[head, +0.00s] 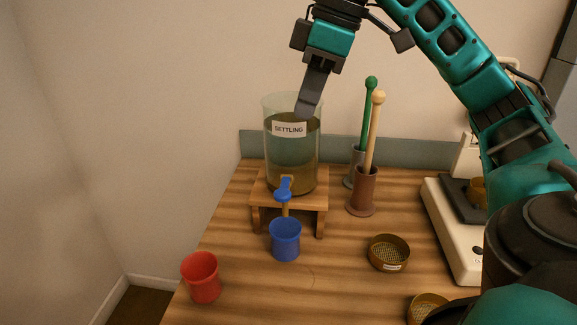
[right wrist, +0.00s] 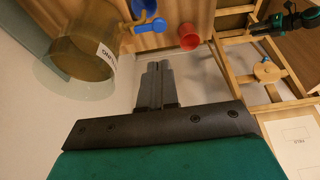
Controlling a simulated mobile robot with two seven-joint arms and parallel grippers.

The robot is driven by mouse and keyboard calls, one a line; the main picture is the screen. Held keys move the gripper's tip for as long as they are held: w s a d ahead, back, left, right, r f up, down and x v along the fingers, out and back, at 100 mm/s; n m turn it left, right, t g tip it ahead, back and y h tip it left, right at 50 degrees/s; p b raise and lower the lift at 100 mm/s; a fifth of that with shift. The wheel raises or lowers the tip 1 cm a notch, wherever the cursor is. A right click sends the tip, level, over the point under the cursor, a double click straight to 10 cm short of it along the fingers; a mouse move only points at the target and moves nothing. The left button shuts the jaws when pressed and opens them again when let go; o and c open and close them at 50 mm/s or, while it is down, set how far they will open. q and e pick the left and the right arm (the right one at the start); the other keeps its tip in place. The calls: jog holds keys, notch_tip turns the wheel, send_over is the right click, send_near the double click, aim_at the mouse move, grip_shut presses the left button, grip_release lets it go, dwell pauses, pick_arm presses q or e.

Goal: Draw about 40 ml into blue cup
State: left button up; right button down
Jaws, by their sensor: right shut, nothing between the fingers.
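The clear jar labelled SETTLING (head: 291,155) holds murky greenish-brown liquid and stands on a small wooden stand (head: 262,200). Its blue tap (head: 284,188) faces front. A narrow tan strip shows between tap and cup; I cannot tell whether it is spout or liquid. The blue cup (head: 285,242) stands upright below the tap; its fill level is not visible. My right gripper (head: 306,108) is shut and empty, in front of the jar's upper part in the head view. The right wrist view shows the jar (right wrist: 85,55) and tap (right wrist: 150,23). What looks like my left gripper (right wrist: 287,20) is small there.
A red cup (head: 202,277) stands at the table's left front. A round sieve (head: 388,253) lies right of the blue cup. A white device (head: 452,230) stands at far right.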

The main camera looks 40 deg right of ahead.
jog(key=b, duration=0.3)
send_near(284, 191)
jog(key=x, duration=0.5)
jog(key=shift+w+a, duration=0.2)
jog(key=shift+a, duration=0.05)
jog(key=shift+f, duration=0.7)
